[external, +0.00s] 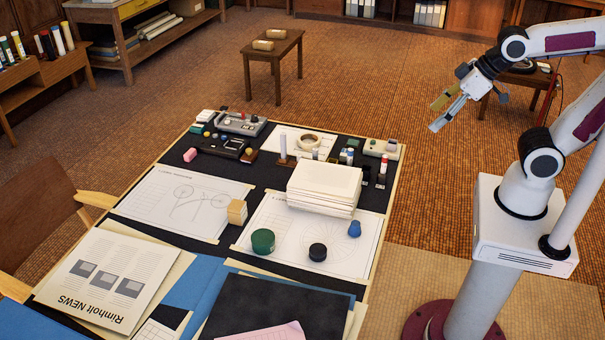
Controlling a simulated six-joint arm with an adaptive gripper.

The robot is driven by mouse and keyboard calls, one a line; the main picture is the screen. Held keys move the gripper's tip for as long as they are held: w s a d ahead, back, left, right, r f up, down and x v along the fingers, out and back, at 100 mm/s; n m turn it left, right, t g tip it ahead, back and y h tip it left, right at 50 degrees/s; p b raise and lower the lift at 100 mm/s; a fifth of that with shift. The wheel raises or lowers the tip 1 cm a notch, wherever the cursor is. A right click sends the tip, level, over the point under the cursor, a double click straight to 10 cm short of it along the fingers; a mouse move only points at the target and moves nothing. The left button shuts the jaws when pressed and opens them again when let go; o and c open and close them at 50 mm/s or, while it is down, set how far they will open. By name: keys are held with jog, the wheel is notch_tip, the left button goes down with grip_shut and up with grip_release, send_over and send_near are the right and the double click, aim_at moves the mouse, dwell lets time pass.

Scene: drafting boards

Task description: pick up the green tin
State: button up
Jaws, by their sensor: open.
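A short round green tin (263,241) stands on the drafting table, on the left edge of a white drawing sheet with a circular diagram. Nothing covers it in the external view. My gripper (442,114) is open and empty. It is raised in the air at the upper right, to the right of the table and well away from the tin.
A black round tin (318,252) and a small blue object (354,229) stand right of the green tin. A wooden block (237,212) is at its upper left. A tall paper stack (324,186) rises behind. Folders and a newspaper (111,278) lie in front.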

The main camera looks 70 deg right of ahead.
jog(key=w+a+f+n+t, duration=0.1)
jog(key=w+a, duration=0.1)
jog(key=w, duration=0.6)
jog(key=w+a+f+n+t, duration=0.1)
jog(key=w+a+f, duration=0.1)
jog(key=w, duration=0.7)
jog(key=n+t+y, duration=0.2)
jog(key=n+y, duration=0.1)
jog(key=y, duration=0.1)
send_over(268, 236)
jog(key=s+d, duration=0.5)
jog(key=d, duration=0.5)
notch_tip(268, 236, down, 16)
jog(key=a+f+y, duration=0.1)
jog(key=a+f, duration=0.1)
jog(key=f, duration=0.1)
jog(key=a+f+y, duration=0.1)
jog(key=a+f, duration=0.1)
jog(key=f, duration=0.2)
jog(key=a+f, duration=0.3)
jog(key=shift+w+f+n+t+y, duration=0.1)
jog(key=shift+f+n+t+y, duration=0.2)
jog(key=shift+t+y, duration=0.1)
jog(key=shift+a+f, duration=0.25)
jog(key=shift+f, duration=0.3)
jog(key=shift+x, duration=1.25)
jog(key=shift+a, duration=0.1)
jog(key=shift+x, duration=2.5)
